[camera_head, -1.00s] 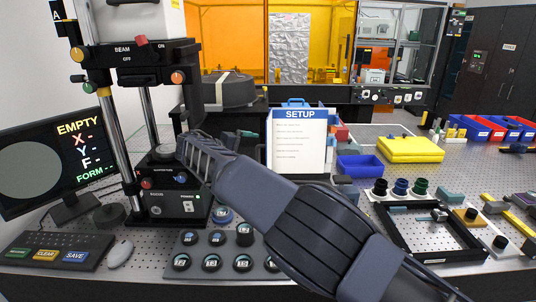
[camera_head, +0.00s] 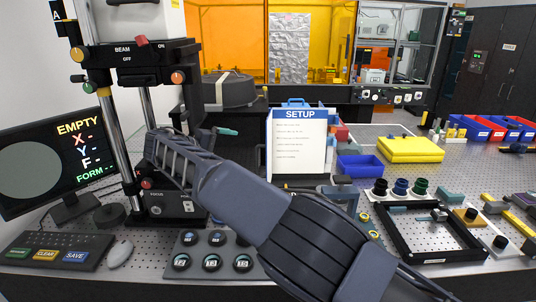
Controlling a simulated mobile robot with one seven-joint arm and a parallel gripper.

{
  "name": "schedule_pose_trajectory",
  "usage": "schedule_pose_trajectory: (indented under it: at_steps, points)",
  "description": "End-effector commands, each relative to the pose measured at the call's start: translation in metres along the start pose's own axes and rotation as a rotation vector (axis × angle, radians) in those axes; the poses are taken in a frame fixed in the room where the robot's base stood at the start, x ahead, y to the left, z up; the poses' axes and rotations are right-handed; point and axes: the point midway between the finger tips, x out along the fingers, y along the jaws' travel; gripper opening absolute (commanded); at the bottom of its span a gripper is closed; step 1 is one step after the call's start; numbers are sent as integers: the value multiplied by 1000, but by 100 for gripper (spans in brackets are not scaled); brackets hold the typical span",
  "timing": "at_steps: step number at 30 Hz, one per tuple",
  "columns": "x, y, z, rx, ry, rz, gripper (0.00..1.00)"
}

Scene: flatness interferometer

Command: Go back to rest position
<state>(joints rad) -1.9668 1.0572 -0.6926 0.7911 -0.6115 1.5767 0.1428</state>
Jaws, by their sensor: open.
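My gripper (camera_head: 152,150) is at the end of my dark arm, which comes in from the lower right. The gripper hides the stage and part of the stand's front, including some knobs. The monitor (camera_head: 38,165) to the left reads EMPTY, with X, Y, F and FORM lines and a plain grey disc.
A rack of round parts (camera_head: 212,250) lies below my arm, partly hidden. A keyboard (camera_head: 55,250) and mouse (camera_head: 120,253) are at the left. A SETUP board (camera_head: 299,145), blue bin (camera_head: 360,167), yellow case (camera_head: 410,149) and black frame tray (camera_head: 433,251) stand to the right.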

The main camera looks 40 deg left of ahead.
Motion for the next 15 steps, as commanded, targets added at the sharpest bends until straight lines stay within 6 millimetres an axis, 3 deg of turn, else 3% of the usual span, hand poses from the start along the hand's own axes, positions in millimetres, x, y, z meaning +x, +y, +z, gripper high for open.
schedule_pose_trajectory:
  at_steps: [6, 15]
  points:
    - [-12, 0, 0, 1, 0, 1, 100]
    - [-13, 2, 2, -20, -2, -13, 100]
